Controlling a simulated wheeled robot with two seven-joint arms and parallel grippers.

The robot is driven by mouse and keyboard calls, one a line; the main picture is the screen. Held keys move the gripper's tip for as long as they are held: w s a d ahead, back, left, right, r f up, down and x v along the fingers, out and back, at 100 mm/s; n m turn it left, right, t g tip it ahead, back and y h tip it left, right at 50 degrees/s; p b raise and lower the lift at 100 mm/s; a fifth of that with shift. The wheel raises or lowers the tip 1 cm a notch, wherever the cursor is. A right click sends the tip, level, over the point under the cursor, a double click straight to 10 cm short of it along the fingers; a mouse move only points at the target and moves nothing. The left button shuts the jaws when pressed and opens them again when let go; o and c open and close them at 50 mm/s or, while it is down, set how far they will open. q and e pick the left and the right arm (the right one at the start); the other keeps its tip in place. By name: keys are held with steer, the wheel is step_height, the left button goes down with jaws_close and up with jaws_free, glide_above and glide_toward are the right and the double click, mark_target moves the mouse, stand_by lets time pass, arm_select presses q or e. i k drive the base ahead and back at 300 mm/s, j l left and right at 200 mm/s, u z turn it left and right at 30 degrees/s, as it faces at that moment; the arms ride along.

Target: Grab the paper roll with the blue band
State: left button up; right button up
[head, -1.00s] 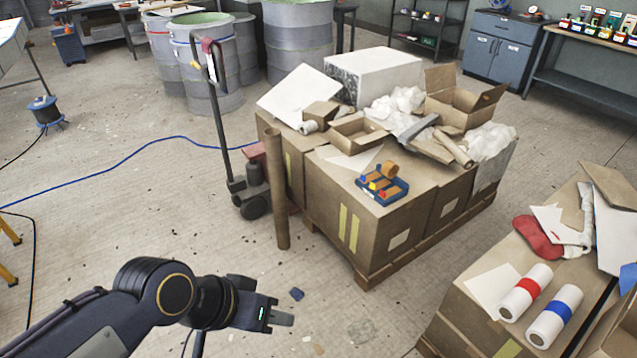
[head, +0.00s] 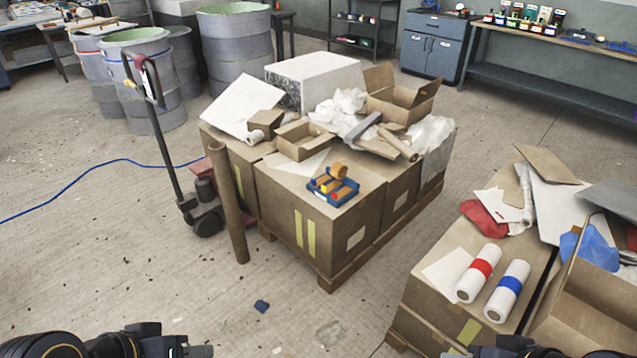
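The white paper roll with the blue band (head: 507,291) lies on a cardboard box (head: 413,296) at the lower right. A similar roll with a red band (head: 479,273) lies close beside it on the left. My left gripper (head: 198,351) is at the bottom edge, partly cut off, over the floor and well left of both rolls. My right gripper (head: 462,352) is at the bottom edge, just below the blue-banded roll in the picture and apart from it. It is mostly cut off. The opening of neither gripper can be made out.
Cardboard sheets, a red cloth (head: 478,218) and an open box (head: 578,318) crowd the rolls' right and back. A loaded pallet (head: 331,282), a tall cardboard tube (head: 229,205) and a pallet jack (head: 207,214) stand left. The floor between the box stacks is clear.

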mark_target(498, 309)
steer(key=z, duration=1.45)
steer(key=i+j+u, duration=0.1)
steer(key=i+j, duration=0.6)
steer(key=i+j+u, duration=0.15)
steer(key=i+j, duration=0.5)
steer(key=i, duration=0.15)
